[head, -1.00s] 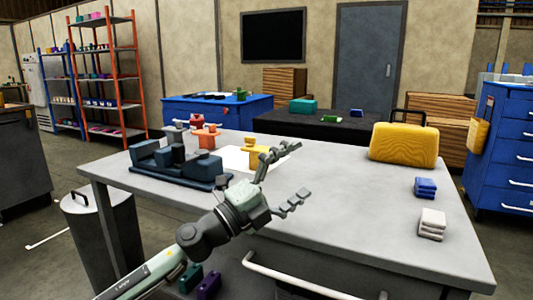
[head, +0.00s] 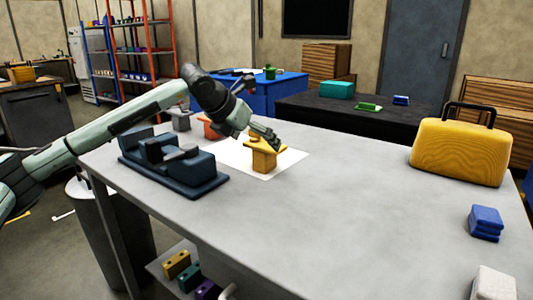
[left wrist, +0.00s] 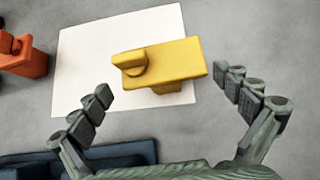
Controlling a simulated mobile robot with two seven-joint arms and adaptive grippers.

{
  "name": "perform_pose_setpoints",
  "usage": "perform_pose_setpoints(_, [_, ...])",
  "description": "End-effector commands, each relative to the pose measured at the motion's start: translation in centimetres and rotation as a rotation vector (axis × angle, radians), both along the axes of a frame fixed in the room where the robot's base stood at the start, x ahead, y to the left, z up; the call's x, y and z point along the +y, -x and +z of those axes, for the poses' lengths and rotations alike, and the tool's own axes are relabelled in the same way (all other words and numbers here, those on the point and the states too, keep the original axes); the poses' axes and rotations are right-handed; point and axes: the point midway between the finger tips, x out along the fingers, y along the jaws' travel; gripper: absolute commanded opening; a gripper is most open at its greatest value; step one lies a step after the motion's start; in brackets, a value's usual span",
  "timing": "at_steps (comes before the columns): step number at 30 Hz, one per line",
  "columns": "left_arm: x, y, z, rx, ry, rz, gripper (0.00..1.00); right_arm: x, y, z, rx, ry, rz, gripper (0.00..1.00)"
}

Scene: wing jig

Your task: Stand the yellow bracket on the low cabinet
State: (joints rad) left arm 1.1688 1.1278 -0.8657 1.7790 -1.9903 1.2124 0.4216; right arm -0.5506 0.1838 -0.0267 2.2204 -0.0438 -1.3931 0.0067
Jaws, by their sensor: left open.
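The yellow bracket (head: 263,159) stands on a white sheet (head: 290,163) on the grey table. My left gripper (head: 272,138) is over it in the head view, hiding part of its top. In the left wrist view the open fingers (left wrist: 162,83) are spread with the bracket (left wrist: 178,60) ahead of them, and nothing is held. I cannot tell whether a finger touches it. Behind the table are a long black low unit (head: 345,116) and a blue cabinet (head: 290,94); I cannot tell which is the low cabinet. My right gripper is not in view.
A dark blue fixture (head: 170,165) and an orange part (head: 211,126) are left of the sheet. A yellow case (head: 460,150) and a blue block stack (head: 486,222) are on the right. The black unit bears a teal box (head: 337,89) and small items. The table's middle is clear.

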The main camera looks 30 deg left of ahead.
Motion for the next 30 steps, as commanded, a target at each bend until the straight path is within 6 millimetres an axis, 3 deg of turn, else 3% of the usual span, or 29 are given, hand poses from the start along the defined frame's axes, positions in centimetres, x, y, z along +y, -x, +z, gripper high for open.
perform_pose_setpoints(9, [-0.7,-3.1,-2.8,0.000,0.001,-0.003,1.00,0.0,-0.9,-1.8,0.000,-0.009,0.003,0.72])
perform_pose_setpoints(17, [-0.8,-3.4,-3.1,0.000,0.001,-0.003,1.00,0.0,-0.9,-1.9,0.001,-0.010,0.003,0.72])
perform_pose_setpoints(30, [-0.8,-3.4,-3.0,-0.003,0.003,-0.004,0.47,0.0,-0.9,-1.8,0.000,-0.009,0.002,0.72])
